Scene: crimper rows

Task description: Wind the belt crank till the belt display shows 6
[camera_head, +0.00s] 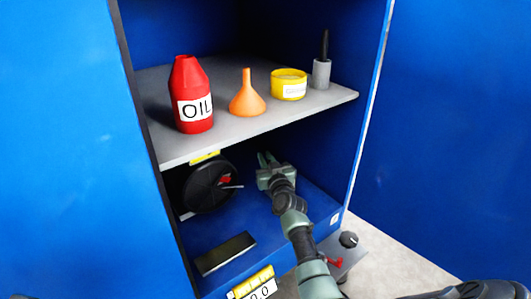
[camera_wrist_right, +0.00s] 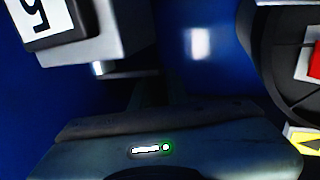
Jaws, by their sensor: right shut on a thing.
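My right gripper (camera_head: 264,158) reaches into the lower bay of the blue cabinet, below the grey shelf, right of a black wheel. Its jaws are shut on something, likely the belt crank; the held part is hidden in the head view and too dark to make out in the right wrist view. In the right wrist view, a grey block with a white display (camera_wrist_right: 42,18) shows an upside-down digit that looks like 5. I cannot confirm that this is the belt display. My left gripper is not in view.
The black wheel (camera_head: 207,188) with a red mark stands close left. The grey shelf (camera_head: 240,127) above holds a red oil bottle (camera_head: 193,100), an orange funnel (camera_head: 247,98) and a yellow tin (camera_head: 288,86). A yellow-framed counter (camera_head: 252,284) sits low in front.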

